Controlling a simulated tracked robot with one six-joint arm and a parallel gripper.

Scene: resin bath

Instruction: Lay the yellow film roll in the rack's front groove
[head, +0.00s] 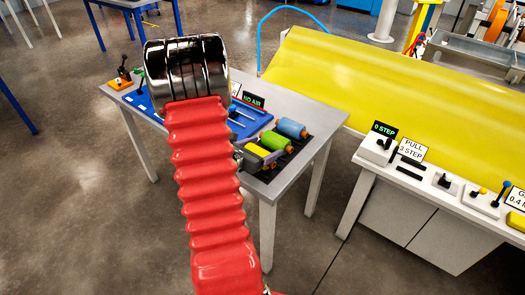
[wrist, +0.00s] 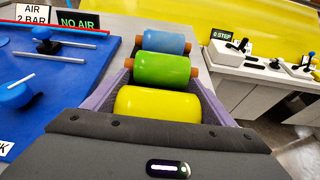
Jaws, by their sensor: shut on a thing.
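The yellow film roll (wrist: 157,104) lies crosswise between the two purple fingers of my gripper (wrist: 158,98) in the wrist view. My gripper is shut on it, one finger at each end. In the head view the yellow roll (head: 257,150) shows just right of my red arm, at the near end of the dark rack (head: 300,149). A green roll (wrist: 162,69) and a blue roll (wrist: 166,42) lie behind it in the rack, parallel to it. The front groove and the yellow roll's underside are hidden, so I cannot tell whether the roll touches the rack.
The rack stands on a grey table (head: 318,118). A blue board (wrist: 50,80) with knobs and rods lies left of the rack, by a NO AIR sign (wrist: 78,20). A white control bench (wrist: 255,85) stands to the right, before a wide yellow sheet (head: 390,85).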

